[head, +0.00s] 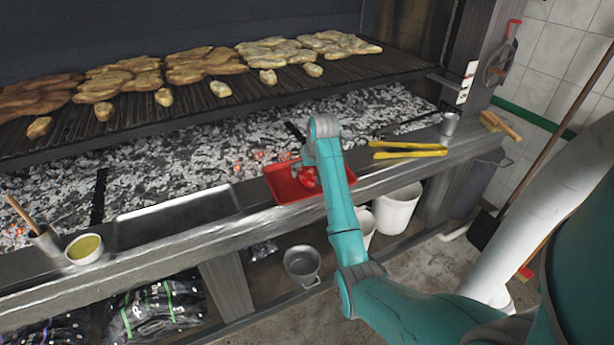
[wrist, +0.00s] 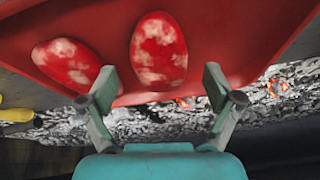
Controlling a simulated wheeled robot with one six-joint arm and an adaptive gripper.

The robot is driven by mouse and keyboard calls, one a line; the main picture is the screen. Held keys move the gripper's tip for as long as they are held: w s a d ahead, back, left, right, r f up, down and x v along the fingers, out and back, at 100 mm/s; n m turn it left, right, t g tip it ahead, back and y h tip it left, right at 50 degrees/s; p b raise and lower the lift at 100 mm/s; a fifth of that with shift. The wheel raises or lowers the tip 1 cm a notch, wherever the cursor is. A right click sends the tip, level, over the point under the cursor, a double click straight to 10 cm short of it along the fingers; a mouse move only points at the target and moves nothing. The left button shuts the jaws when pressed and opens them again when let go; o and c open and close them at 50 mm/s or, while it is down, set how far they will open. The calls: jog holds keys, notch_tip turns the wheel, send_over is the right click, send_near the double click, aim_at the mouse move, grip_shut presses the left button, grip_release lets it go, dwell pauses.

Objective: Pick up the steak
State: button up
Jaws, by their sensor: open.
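Two raw, red-and-white marbled steaks lie on a red tray (wrist: 225,25) in the wrist view. One steak (wrist: 159,50) is central, ahead of the space between my gripper's fingers. The other steak (wrist: 72,64) is to the left, close to the left fingertip. My gripper (wrist: 157,80) is open, with nothing between its fingers. In the head view the red tray (head: 283,188) sits on the grill's front ledge. Red meat (head: 309,177) shows beside my arm there, while the arm hides my fingers and part of the tray.
Yellow tongs (head: 408,150) lie on the ledge right of the tray. An empty metal tray (head: 172,218) and a bowl of yellow-green liquid (head: 84,249) are to the left. Glowing coals (head: 225,150) lie behind, below a grate (head: 200,103) with cooked meat.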

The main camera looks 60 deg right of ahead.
jog(key=shift+w+d+f, duration=0.1)
jog(key=shift+w+f, duration=0.05)
jog(key=shift+f, duration=0.45)
jog(key=c, duration=1.3)
jog(key=shift+r, duration=0.1)
jog(key=shift+c, duration=0.2)
